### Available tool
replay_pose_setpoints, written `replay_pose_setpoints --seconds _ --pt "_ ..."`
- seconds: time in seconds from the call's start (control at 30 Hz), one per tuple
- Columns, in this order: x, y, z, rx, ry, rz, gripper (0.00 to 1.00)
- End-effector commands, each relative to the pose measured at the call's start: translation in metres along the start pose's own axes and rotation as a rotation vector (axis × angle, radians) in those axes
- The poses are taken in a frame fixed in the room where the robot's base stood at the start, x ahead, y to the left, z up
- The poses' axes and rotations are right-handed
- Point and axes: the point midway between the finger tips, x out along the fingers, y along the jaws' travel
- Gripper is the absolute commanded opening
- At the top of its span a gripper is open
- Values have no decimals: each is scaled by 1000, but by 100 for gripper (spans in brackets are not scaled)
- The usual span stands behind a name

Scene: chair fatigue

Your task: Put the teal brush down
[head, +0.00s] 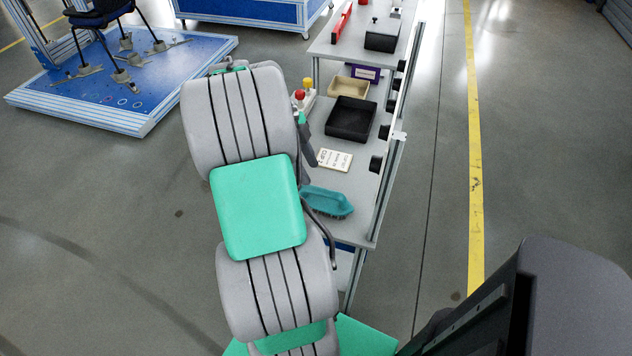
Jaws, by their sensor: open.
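The teal brush (327,202) lies on the grey worktop of the long bench (352,222), near its near end, with its bristles towards the lower side. My grey and green arm stands over the left edge of the bench and covers the brush's left end. Dark parts of my gripper (308,150) show at the arm's right side, just above and left of the brush. Most of the gripper is hidden behind the arm. It is open, and I cannot see whether any part of it touches the brush.
A white printed card (335,159), a black tray (351,119) and a beige tray (348,88) lie farther up the bench. A red and yellow button box (301,100) stands at its left edge. A blue platform (125,85) with a chair stands far left.

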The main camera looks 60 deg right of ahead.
Motion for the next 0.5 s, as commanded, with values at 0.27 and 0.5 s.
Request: replay_pose_setpoints --seconds 0.27,0.5 --pt "-29 1 0 -6 0 1 45" --pt "-92 94 84 -1032 -82 -268 45"
